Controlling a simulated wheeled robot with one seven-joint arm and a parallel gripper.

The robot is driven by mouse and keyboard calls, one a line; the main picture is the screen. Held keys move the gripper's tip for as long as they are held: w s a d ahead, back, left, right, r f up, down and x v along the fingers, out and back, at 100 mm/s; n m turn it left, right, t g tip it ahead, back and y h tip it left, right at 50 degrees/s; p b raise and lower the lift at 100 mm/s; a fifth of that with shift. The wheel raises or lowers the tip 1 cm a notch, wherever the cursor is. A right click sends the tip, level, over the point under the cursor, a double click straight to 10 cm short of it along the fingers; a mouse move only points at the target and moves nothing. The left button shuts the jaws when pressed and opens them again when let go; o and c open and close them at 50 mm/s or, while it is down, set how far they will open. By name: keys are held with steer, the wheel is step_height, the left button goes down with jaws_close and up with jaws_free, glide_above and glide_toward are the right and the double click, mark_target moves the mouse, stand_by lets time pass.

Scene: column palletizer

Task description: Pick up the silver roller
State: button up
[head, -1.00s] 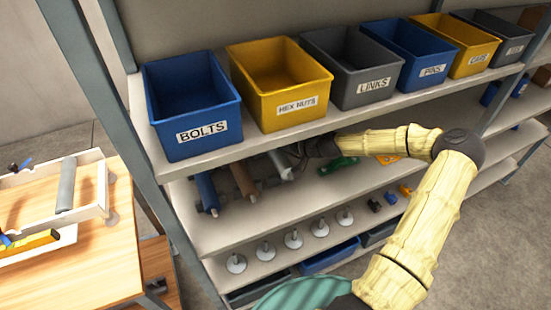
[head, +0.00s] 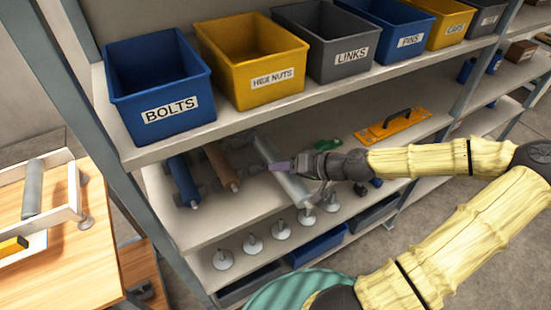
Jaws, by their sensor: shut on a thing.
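The silver roller (head: 291,188) is a pale grey cylinder in the middle bay of the shelf rack, right of a brown roller and a blue roller. My gripper (head: 280,167) reaches in from the right and is shut on the silver roller around its middle. The near end of the roller shows over the front edge of the shelf. I cannot tell whether it is clear of its supports. The fingertips are partly hidden against the roller.
The blue roller (head: 183,180) and brown roller (head: 221,166) lie close at left. The upper shelf (head: 225,122) with labelled bins hangs just above. An orange float (head: 393,125) and a green item (head: 327,145) lie behind my wrist. White suction cups (head: 281,230) stand below.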

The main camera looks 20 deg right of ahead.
steer(key=shift+s+d, duration=0.15)
steer(key=shift+s, duration=0.55)
